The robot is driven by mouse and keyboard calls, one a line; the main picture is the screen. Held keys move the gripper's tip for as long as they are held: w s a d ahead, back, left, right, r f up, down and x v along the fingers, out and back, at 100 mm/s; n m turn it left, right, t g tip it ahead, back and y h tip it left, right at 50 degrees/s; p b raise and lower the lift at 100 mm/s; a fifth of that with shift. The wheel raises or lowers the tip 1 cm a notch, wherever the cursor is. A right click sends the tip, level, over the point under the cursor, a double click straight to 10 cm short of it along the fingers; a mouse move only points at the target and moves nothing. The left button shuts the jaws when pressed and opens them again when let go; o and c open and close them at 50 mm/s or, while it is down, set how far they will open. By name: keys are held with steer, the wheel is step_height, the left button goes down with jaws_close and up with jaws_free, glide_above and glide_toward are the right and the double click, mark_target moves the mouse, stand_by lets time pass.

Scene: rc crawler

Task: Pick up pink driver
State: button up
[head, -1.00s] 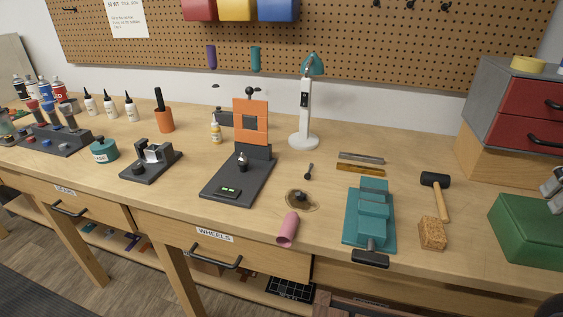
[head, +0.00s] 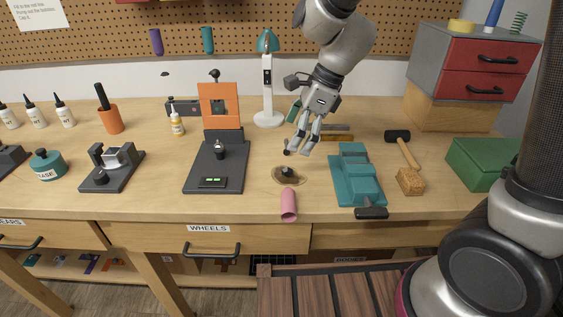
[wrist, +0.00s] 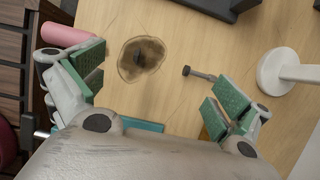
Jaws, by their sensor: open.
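The pink driver (head: 289,205) shows as a plain pink cylinder at the front edge of the workbench (head: 150,197), above the drawer labelled WHEELS. In the wrist view the pink piece (wrist: 70,34) is at the upper left, just beyond the left finger, partly cut off or covered. My gripper (head: 301,147) hangs above the bench, behind and slightly right of the pink piece. In the wrist view my gripper (wrist: 158,84) has its green-padded fingers wide apart, with nothing held between them.
A brown stain with a dark knob (head: 288,172) lies just behind the pink piece. A teal vise (head: 355,175) stands to its right, a dark grey stand (head: 217,165) to its left. A small dark bolt-like piece (wrist: 200,74) lies near my right finger. A white lamp (head: 268,118) stands behind.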

mark_target(287, 158)
steer(key=x, duration=0.5)
steer(key=d+x, duration=0.1)
steer(key=x, duration=0.1)
steer(key=shift+w+a+f, duration=0.2)
steer(key=shift+w+f, duration=0.05)
steer(key=shift+f, duration=0.25)
steer(key=shift+c, duration=0.2)
steer(key=c, duration=1)
